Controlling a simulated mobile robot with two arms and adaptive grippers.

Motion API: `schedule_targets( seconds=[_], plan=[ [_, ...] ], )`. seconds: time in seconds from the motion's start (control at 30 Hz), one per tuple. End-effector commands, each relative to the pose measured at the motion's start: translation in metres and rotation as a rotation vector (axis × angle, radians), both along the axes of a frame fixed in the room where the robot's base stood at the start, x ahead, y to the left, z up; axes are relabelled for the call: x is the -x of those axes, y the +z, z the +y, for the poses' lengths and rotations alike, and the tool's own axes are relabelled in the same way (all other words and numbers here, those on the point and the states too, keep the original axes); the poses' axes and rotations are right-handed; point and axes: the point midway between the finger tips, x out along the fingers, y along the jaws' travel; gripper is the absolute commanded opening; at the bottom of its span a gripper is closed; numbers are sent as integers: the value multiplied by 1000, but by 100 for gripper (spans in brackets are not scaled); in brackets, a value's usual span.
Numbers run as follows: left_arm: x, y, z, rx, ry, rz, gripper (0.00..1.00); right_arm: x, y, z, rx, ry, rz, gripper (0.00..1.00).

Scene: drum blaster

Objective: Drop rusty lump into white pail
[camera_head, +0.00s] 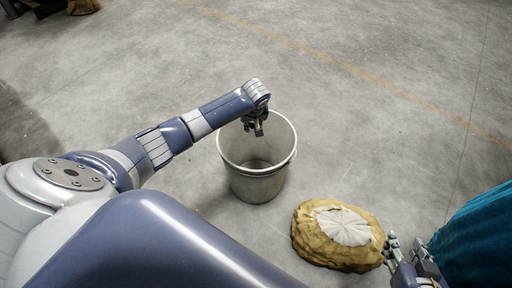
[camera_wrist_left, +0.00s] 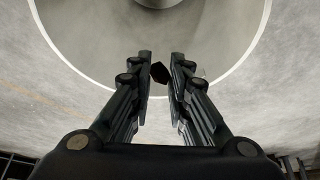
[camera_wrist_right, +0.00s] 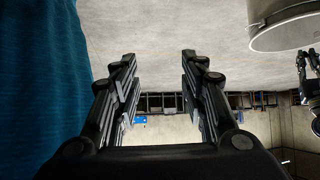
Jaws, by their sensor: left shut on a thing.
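The white pail (camera_head: 257,185) stands upright on the floor, its open mouth facing up. My left gripper (camera_head: 257,130) is over the pail's mouth, pointing down. In the left wrist view my left gripper (camera_wrist_left: 160,72) is shut on the small dark rusty lump (camera_wrist_left: 158,73), held between its fingertips. The pail's rim and inside (camera_wrist_left: 225,35) show beyond the fingers there. My right gripper (camera_head: 405,243) is low at the right, beside the sack; in the right wrist view my right gripper (camera_wrist_right: 155,60) is open and empty. The pail (camera_wrist_right: 290,32) shows there at the upper right.
A tan sack with a pale top (camera_head: 340,230) sits on the floor right of the pail. A blue-green cloth-like thing (camera_head: 480,235) is at the right edge, also in the right wrist view (camera_wrist_right: 45,80). The concrete floor behind the pail is clear.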

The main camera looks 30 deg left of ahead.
Motion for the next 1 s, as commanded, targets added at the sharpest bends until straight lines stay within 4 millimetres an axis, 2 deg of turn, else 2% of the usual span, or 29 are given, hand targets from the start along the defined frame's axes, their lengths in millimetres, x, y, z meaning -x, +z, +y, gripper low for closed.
schedule_targets(
  seconds=[0.3,0.7,0.73,0.83,1.0],
  plan=[
    [0,-6,0,-1,0,-1,3,-22,22,9,-35,11,-150,40],
    [0,-7,0,0,0,0,3,-26,28,11,-41,13,-179,40],
    [0,-7,0,0,0,0,19,-25,28,11,-41,13,-179,40],
    [0,-7,0,0,0,0,40,-25,28,11,-41,13,-178,40],
    [0,-7,0,0,0,0,40,-25,28,11,-41,13,-178,40]
  ],
)
